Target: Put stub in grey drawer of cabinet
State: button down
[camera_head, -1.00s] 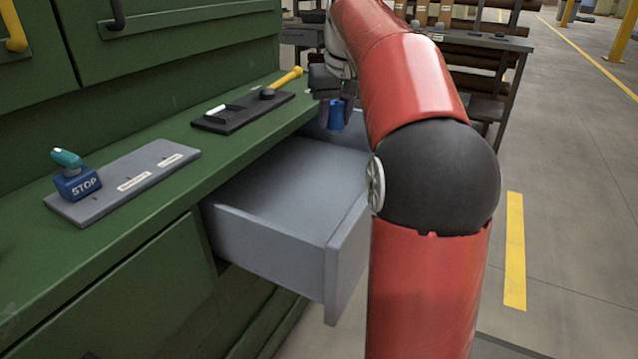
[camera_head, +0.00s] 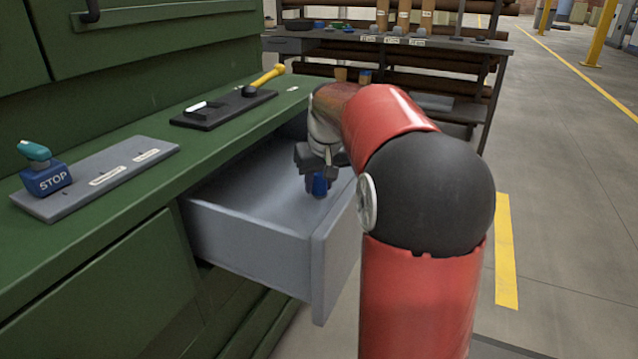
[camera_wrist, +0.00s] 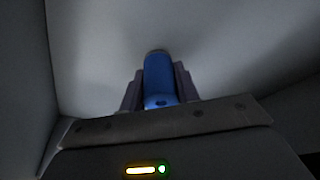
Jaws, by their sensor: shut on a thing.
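The stub is a small blue cylinder (camera_head: 319,184). My gripper (camera_head: 318,172) is shut on it and holds it over the open grey drawer (camera_head: 250,245) of the green cabinet (camera_head: 95,275). In the wrist view the blue stub (camera_wrist: 160,82) sits between the two dark fingers of my gripper (camera_wrist: 160,88), with the grey drawer's floor (camera_wrist: 105,50) close behind it. I cannot tell whether the stub touches the floor. My red arm hides part of the drawer's right side.
On the green cabinet top stand a grey plate (camera_head: 115,175) with a blue STOP block (camera_head: 47,179) and a black tray (camera_head: 215,110) with a yellow-handled tool (camera_head: 268,77). A dark workbench (camera_head: 440,45) stands behind. Open floor lies to the right.

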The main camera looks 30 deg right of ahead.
jog(key=c, duration=1)
grip_release()
jog(key=shift+f, duration=0.1)
jog(key=shift+c, duration=0.2)
jog(key=p+v, duration=0.1)
jog(key=v, duration=1.1)
jog(key=shift+p, duration=0.4)
